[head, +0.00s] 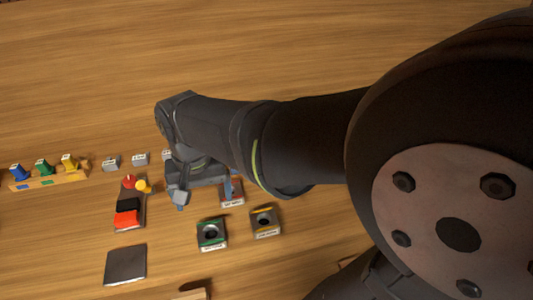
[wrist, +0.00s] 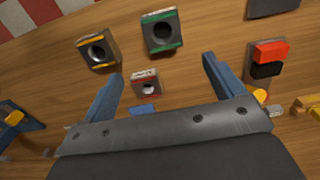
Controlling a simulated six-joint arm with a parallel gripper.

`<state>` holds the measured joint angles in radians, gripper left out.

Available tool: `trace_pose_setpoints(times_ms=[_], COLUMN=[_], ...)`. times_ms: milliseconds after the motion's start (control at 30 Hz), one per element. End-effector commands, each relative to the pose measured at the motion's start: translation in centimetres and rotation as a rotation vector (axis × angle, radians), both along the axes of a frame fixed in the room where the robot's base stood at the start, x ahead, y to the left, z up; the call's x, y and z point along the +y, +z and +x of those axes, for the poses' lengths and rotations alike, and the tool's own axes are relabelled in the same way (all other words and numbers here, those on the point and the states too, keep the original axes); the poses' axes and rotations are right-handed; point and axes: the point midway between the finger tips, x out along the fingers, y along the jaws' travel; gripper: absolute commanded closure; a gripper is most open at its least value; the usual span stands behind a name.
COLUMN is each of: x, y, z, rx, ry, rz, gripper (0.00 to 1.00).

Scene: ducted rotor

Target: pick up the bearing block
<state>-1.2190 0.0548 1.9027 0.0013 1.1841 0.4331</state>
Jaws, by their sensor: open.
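Three blocks with round holes lie on the wooden table; their labels are too small to read, so I cannot tell which is the bearing block. A small red-marked block (wrist: 146,83) sits between my jaws in the wrist view, nearer the left finger. In the head view this block (head: 233,194) is partly hidden by my gripper (head: 205,194). A green-striped block (wrist: 161,32) and a yellow-striped block (wrist: 98,50) lie beyond the fingertips; the head view also shows the green-striped one (head: 212,234) and the yellow-striped one (head: 264,222). My gripper (wrist: 164,66) is open and empty.
A dark tray (head: 138,196) holds red and black pieces beside my gripper. A grey square plate (head: 126,265) lies at the front. A wooden rack (head: 50,180) with blue, green and yellow pieces is far left. Small grey blocks (head: 140,159) stand behind. The table's back is clear.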

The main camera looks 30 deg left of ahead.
Motion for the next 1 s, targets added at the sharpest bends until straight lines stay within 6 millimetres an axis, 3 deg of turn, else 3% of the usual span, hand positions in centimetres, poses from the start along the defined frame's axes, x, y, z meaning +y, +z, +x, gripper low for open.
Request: trace_pose_setpoints(times_ms=[100,300,567,833,1000], x=[-0.1,-0.1,0.0,0.1,0.1], y=[-2.8,-6.5,-8.3,-12.1,-13.0], z=[-0.1,-0.1,-0.2,-0.7,-0.7], rx=[0.001,0.000,-0.001,0.000,-0.001], ry=[0.000,0.000,0.000,0.000,0.000], rz=[-0.006,-0.004,-0.002,-0.004,-0.001], gripper=[0.13,0.13,0.13,0.13,0.13])
